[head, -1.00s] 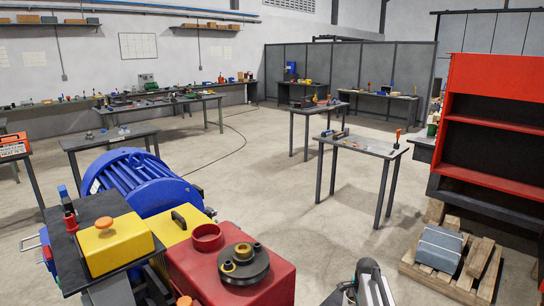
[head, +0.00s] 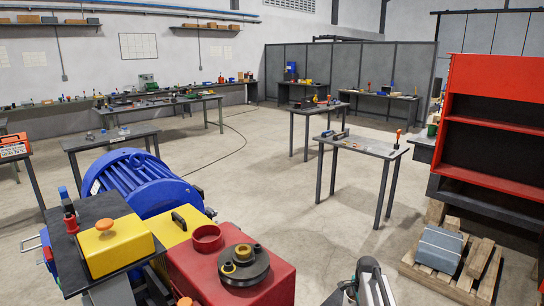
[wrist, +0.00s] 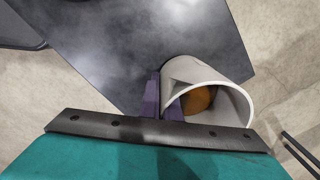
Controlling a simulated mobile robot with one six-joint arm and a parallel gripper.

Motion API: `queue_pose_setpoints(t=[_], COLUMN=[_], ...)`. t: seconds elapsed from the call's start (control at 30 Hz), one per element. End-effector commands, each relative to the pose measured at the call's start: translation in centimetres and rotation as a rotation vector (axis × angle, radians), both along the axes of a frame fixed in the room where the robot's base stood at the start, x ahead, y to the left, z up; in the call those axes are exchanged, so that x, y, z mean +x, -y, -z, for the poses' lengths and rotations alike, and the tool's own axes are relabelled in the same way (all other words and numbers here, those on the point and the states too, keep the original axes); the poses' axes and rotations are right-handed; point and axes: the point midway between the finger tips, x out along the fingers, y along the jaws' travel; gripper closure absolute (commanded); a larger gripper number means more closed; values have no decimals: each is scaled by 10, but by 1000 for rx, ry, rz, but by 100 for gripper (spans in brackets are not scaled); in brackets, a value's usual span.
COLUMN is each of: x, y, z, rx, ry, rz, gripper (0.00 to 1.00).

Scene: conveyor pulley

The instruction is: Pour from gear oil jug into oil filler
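In the wrist view, a pale, open-mouthed vessel, which I take for the gear oil jug (wrist: 238,101), shows its rim and an amber-brown inside. My gripper (wrist: 162,98) has its purple fingers close together against the jug's left side and appears shut on it. The grip point and the jug's lower part are hidden. The dark bar and teal body cross the front. In the head view, the oil filler (head: 207,238) is a round, open red collar on top of the red gear housing (head: 185,268). Only part of my arm shows at the bottom edge, right of the housing.
A dark pulley-like disc (head: 243,268) with a brass ring sits beside the filler. A yellow box (head: 115,250) with an orange knob and a blue ribbed drum (head: 145,182) stand left. A dark tabletop (wrist: 110,45) lies below my gripper. A pallet (head: 455,280) is at right.

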Motion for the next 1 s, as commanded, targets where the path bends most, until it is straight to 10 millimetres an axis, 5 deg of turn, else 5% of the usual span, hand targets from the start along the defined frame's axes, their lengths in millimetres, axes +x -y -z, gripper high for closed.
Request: queue_pose_setpoints(t=[1.0], x=[0], y=[0], z=[-20], rx=[0], ry=[1], rz=[0], gripper=[100])
